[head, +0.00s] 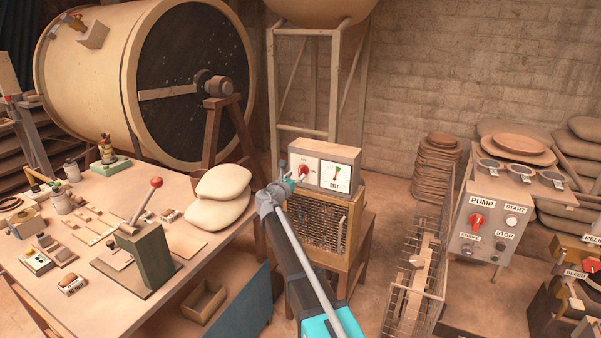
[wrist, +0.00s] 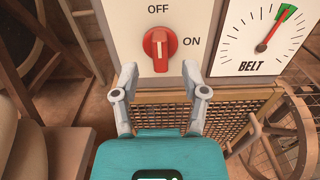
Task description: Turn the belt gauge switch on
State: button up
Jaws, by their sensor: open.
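The belt gauge box (head: 345,155) has a white panel with a red rotary switch (wrist: 160,48) and a round-scaled dial marked BELT (wrist: 265,38). In the wrist view, OFF is printed above the switch and ON to its right. The switch's raised grip stands upright, with its pale mark toward OFF. The dial needle points up and right to the green band. My gripper (wrist: 159,78) is open and empty, its two fingers spread just below the switch on either side. In the head view my gripper (head: 284,180) is close to the panel's left part, near the switch (head: 303,171).
A wire-mesh cage (head: 318,228) lies under the box. A bench (head: 200,182) with sacks and a lever stands to the left. A separate PUMP panel (head: 489,225) with its own red knob stands to the right, beyond a wire rack (head: 415,280).

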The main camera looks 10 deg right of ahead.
aim_at(300, 172)
jog(key=shift+x, duration=2.3)
grip_shut()
